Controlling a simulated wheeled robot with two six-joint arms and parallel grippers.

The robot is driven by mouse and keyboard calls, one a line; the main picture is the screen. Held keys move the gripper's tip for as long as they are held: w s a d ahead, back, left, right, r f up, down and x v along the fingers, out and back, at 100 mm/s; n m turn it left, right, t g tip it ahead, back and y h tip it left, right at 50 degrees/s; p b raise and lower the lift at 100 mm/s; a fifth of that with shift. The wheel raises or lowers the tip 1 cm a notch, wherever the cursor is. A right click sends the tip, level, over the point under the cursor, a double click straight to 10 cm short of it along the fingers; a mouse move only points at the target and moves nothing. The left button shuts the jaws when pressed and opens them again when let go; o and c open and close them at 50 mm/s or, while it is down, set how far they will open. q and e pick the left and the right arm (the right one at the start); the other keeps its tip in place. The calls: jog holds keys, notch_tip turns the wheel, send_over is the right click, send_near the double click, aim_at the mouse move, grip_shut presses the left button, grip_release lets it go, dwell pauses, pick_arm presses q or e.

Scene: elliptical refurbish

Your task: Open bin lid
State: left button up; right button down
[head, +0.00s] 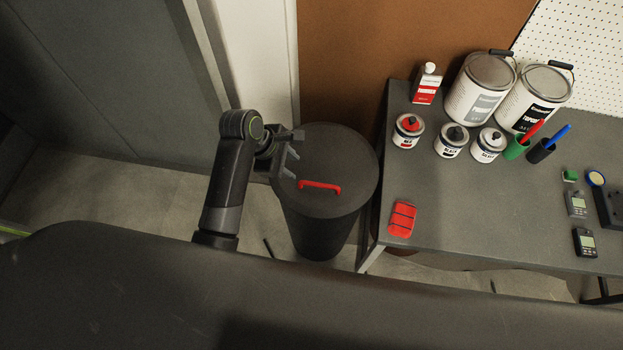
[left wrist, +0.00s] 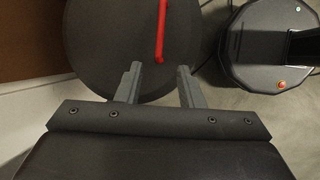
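A round dark bin (head: 324,230) stands on the floor left of the table. Its flat dark lid (head: 340,155) is on top and looks closed, with a red handle (head: 320,186) across it. My left gripper (head: 293,163) is over the left part of the lid, its fingers apart and empty, a short way from the handle. In the left wrist view the open fingers (left wrist: 158,80) point toward the lid (left wrist: 110,40), and the red handle (left wrist: 161,30) lies ahead between their lines. My right gripper shows in neither view.
A grey table (head: 465,205) to the right of the bin holds paint cans (head: 482,92), small tins (head: 408,130), a red item (head: 402,219) and meters (head: 584,242). A brown panel (head: 350,60) and white post (head: 258,60) stand behind the bin. Floor at left is clear.

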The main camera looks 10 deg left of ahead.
aim_at(315, 184)
pick_arm(q)
jog(key=x, duration=1.3)
jog(key=shift+c, duration=0.2)
grip_shut()
